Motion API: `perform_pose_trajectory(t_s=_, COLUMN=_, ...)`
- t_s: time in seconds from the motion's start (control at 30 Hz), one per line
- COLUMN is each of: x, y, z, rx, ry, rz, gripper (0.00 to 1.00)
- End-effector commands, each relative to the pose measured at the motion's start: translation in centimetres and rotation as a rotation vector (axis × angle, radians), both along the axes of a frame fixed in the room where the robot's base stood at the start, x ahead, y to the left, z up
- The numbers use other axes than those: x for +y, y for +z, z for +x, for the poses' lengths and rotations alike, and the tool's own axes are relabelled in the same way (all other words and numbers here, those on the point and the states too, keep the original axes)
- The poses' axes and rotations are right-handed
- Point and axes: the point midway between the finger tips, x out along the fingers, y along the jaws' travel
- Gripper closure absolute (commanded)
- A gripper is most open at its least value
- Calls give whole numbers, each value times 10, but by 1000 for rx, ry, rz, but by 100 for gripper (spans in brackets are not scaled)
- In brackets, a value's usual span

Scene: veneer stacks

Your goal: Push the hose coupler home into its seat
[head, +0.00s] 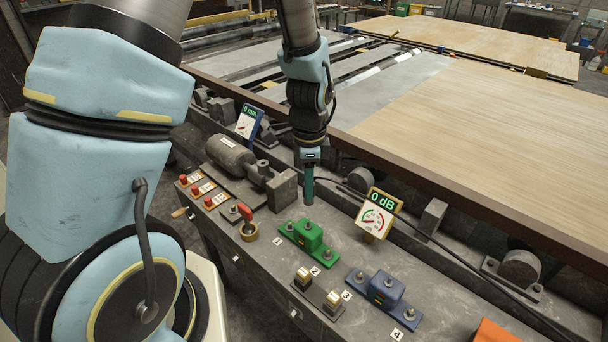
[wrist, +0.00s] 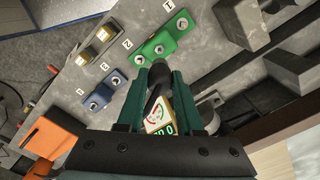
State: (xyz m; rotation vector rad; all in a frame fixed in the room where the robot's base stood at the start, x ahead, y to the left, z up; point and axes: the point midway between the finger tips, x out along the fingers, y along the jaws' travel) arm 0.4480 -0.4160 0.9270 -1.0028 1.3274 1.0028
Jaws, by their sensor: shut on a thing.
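My gripper (head: 309,190), with teal fingers, points down above the bench, just behind the green block (head: 308,236) marked 1. In the wrist view its fingers (wrist: 160,80) are shut on a dark round piece, apparently the hose coupler (wrist: 160,71), with a black strand trailing below it. The coupler overlaps the edge of the green block (wrist: 164,43) in that view; I cannot tell whether they touch. The blue block (head: 384,291) marked 4 and two brass-topped fittings (head: 303,276) marked 2 and 3 stand nearby. Which one is the seat is not clear.
A gauge (head: 377,213) reading 0 dB stands right of my gripper. A second display (head: 247,122) stands behind a grey motor (head: 230,153). A red-handled valve (head: 248,226) and red buttons (head: 196,190) are at left. An orange object (head: 494,332) is at front right.

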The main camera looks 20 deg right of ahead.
Motion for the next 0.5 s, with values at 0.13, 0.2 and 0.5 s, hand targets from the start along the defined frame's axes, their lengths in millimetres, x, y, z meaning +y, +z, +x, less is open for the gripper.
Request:
perform_pose_trajectory(t_s=0.13, x=-1, y=-5, z=-1, rx=1, ry=-7, rz=0, gripper=100)
perform_pose_trajectory(t_s=0.2, x=0, y=-9, z=-1, rx=1, ry=-5, rz=0, gripper=100)
perform_pose_trajectory(t_s=0.5, x=0, y=-36, z=-1, rx=1, ry=-4, rz=0, gripper=100)
